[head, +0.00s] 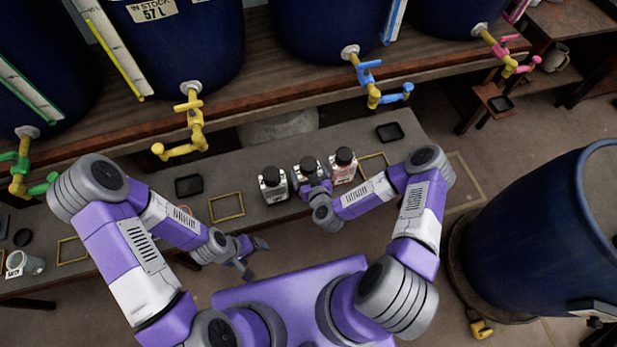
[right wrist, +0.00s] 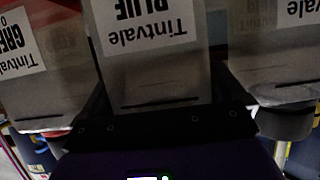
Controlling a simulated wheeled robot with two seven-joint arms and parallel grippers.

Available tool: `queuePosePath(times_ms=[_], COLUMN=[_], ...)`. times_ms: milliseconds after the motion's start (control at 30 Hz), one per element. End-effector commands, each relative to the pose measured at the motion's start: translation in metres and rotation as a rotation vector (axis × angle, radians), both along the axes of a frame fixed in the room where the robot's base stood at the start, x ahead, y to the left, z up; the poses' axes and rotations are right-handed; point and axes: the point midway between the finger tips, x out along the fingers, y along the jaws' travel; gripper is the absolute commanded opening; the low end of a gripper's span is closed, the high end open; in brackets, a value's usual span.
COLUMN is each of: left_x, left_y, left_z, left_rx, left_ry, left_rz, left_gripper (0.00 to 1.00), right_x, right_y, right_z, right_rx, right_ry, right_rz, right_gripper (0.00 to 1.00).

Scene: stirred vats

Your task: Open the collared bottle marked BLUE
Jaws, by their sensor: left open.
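The bottle marked BLUE (right wrist: 150,60) fills the middle of the right wrist view, its label upside down there. In the head view it is the middle one (head: 308,170) of three dark-capped bottles on the low bench, upright with its cap on. My right gripper (head: 316,186) is at its near side, partly hidden by the wrist. In the wrist view the dark fingers (right wrist: 165,105) lie close along both sides of the bottle and appear closed on it. My left gripper (head: 255,257) is open and empty, in front of the bench, away from the bottles. A collar cannot be made out.
Another bottle stands on each side: left (head: 272,188) and right (head: 343,168). One beside BLUE has a label starting GREE (right wrist: 40,50). Dark trays (head: 189,186) and yellow outlines (head: 226,208) lie on the bench. Vats with coloured taps (head: 194,125) stand behind; a big blue barrel (head: 545,235) is at right.

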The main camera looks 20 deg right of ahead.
Motion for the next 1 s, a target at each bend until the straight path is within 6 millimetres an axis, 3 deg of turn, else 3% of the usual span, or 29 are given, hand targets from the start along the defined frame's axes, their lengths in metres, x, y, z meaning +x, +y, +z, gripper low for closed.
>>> queuePosePath(times_ms=[267,367,700,1000], left_x=[0.0,0.0,0.0,0.0], left_y=[0.0,0.0,0.0,0.0], left_z=[0.002,0.008,0.039,0.045], left_rx=[0.0,0.0,0.0,0.0], left_ry=[0.0,0.0,0.0,0.0], left_rz=[0.0,0.0,0.0,0.0], left_gripper=[0.79,0.79,0.79,0.79], right_x=[0.0,0.0,0.001,0.0], right_y=[0.0,0.0,0.0,0.0], right_z=[0.003,0.015,0.083,0.101], right_rx=[-0.001,-0.001,-0.001,0.001], right_ry=[-0.001,-0.002,-0.004,-0.001], right_rz=[0.001,0.002,0.003,0.0], right_gripper=[0.64,0.64,0.64,0.64])
